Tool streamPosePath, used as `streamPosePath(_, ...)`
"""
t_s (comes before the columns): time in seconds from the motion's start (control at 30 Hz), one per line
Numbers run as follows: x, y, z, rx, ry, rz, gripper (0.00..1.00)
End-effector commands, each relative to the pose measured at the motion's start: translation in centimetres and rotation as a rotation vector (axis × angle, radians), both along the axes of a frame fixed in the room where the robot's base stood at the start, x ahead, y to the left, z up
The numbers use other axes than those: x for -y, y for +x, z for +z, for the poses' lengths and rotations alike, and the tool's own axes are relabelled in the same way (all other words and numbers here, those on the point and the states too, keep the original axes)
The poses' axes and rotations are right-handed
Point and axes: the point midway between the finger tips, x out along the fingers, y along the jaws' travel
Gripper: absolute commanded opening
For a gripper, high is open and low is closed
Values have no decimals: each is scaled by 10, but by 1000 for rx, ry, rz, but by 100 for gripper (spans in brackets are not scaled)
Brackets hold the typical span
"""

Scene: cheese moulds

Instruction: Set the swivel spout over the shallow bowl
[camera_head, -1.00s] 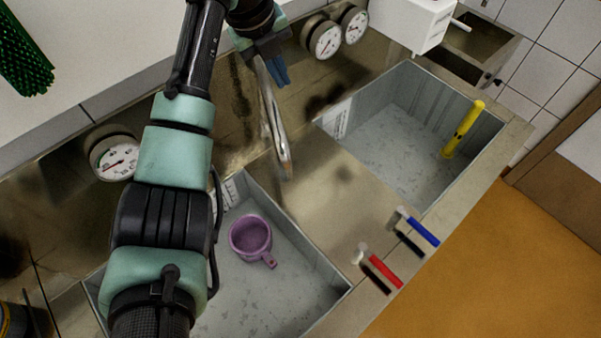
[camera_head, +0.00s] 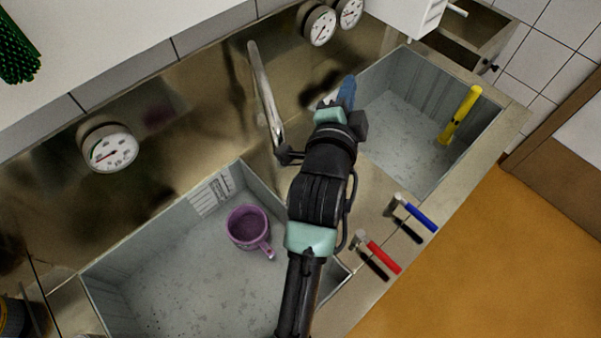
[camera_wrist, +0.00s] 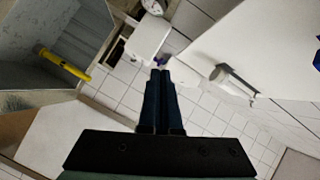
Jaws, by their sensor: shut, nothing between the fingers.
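The swivel spout (camera_head: 265,90) is a slim metal tube in front of the steel back wall, between the two basins. Its lower end is partly behind my arm. A purple round vessel with a handle (camera_head: 248,229) stands in the left basin; it looks more like a cup than a shallow bowl, and I see no other bowl. The spout is above and right of it in the picture, not over it. My gripper (camera_head: 347,88), with blue fingers, is right of the spout, apart from it, near the right basin. It also shows in the wrist view (camera_wrist: 159,75), shut and empty.
The left basin (camera_head: 140,255) and right basin (camera_head: 390,70) are sunk in the counter. A yellow cylinder (camera_head: 460,115) stands in the right basin. Red (camera_head: 379,253) and blue (camera_head: 415,214) handled levers sit on the front edge. Gauges (camera_head: 108,148) line the wall.

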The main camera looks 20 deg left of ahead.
Motion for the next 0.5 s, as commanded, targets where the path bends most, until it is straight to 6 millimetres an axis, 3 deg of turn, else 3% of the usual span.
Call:
streamPosePath(0.03, -3, -12, -20, 0, 19, 21, 0)
streamPosePath(0.2, -8, -48, -73, 5, 173, 79, 0)
streamPosePath(0.5, 14, -117, -128, 3, 414, 236, 0)
